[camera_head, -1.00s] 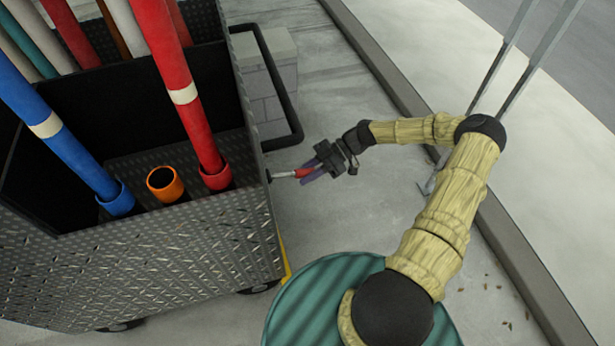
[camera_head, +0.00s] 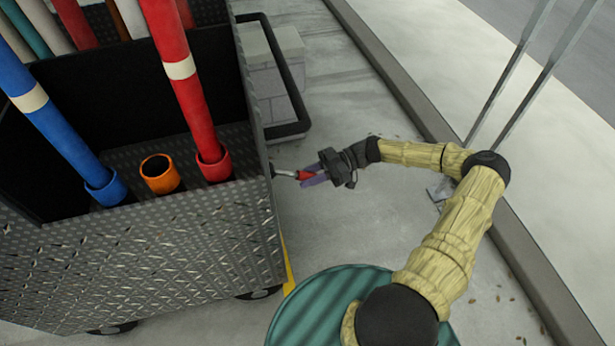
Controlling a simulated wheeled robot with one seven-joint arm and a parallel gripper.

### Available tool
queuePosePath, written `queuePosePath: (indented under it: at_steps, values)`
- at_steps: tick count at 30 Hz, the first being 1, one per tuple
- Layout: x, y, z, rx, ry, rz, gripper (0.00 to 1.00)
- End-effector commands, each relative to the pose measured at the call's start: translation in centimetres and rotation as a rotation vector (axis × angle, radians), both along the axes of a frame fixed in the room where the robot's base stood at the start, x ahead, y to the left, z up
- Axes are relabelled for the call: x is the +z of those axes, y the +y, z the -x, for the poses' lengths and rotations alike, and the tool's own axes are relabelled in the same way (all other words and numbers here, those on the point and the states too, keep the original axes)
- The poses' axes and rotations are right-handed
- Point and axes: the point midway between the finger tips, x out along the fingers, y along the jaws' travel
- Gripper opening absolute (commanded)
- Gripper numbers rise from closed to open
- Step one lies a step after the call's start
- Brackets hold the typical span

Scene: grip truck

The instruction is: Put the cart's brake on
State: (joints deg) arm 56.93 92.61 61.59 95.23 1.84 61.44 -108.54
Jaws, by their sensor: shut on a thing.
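The cart (camera_head: 150,265) is a dark diamond-plate box on wheels, filling the left of the view. A brake lever with a metal shaft (camera_head: 285,173) and a red grip (camera_head: 306,176) sticks out from the cart's right side. The fingers hide part of the grip. The lever's joint at the cart wall is too small to make out.
A black handle bar (camera_head: 300,95) juts from the cart's far right side, close to grey blocks (camera_head: 270,60). Poles and an orange tube (camera_head: 160,175) stand in the cart. A curb (camera_head: 430,130) and two metal posts (camera_head: 515,85) lie to the right.

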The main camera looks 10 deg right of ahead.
Motion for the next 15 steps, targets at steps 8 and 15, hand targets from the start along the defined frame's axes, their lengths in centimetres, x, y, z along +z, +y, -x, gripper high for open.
queuePosePath:
  at_steps: [8,15]
  values:
    - [-0.04,0.03,-0.03,-0.001,0.001,0.0,0.47]
    - [-0.04,-0.08,-0.03,0.0,0.001,0.0,0.47]
